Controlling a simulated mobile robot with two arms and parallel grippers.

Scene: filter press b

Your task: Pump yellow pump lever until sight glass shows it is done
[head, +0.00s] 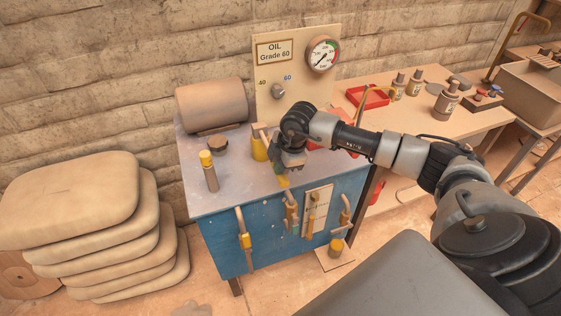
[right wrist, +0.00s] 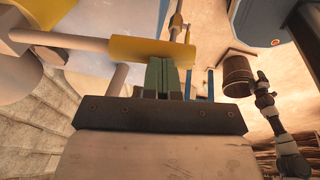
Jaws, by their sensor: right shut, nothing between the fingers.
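My right gripper (head: 280,171) points down over the front part of the blue machine's grey top. In the right wrist view its green fingers (right wrist: 162,78) are shut, with nothing between them. A yellow bar (right wrist: 150,50), apparently the pump lever's grip, lies across the fingertips; I cannot tell whether they touch it. In the head view a bit of yellow (head: 284,183) shows just below the gripper; the arm hides the rest. I cannot pick out the sight glass for sure; a pale plate (head: 318,207) with pipes is on the blue front. My left gripper is not in view.
The oil panel (head: 296,85) with a round gauge (head: 322,54) stands behind. A yellow-capped post (head: 209,172) and a tan drum (head: 212,105) are on the machine's left. Stacked sacks (head: 80,215) fill the left floor. A bench (head: 425,110) with bottles is at right.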

